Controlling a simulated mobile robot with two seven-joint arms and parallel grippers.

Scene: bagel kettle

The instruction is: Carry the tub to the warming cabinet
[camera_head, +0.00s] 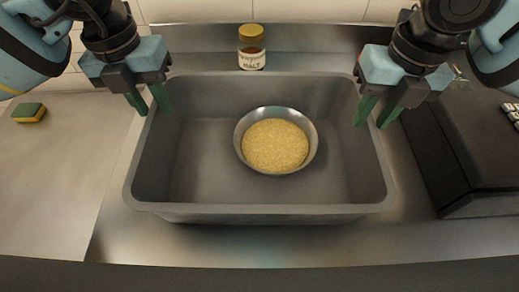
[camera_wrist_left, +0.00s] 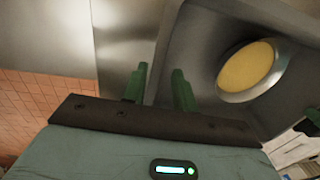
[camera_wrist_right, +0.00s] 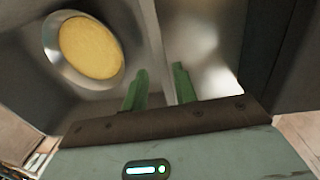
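The grey tub (camera_head: 200,208) sits on the steel counter, in the middle of the head view. Inside it, a metal bowl (camera_head: 241,127) holds a grainy yellow filling (camera_head: 275,146). My left gripper (camera_head: 149,108) is at the tub's left wall, its two green fingers apart near the rim; the left wrist view shows a gap between them (camera_wrist_left: 156,90). My right gripper (camera_head: 371,118) is at the tub's right wall, its fingers also apart (camera_wrist_right: 158,90). I cannot tell whether the rim lies between either pair of fingers. No warming cabinet can be identified with certainty.
A jar labelled MALT (camera_head: 252,50) with a yellow lid stands behind the tub. A sponge (camera_head: 29,113) lies on the pale surface at left. A dark box-like unit (camera_head: 470,150) stands close on the right. Bare counter (camera_head: 270,243) shows in front of the tub.

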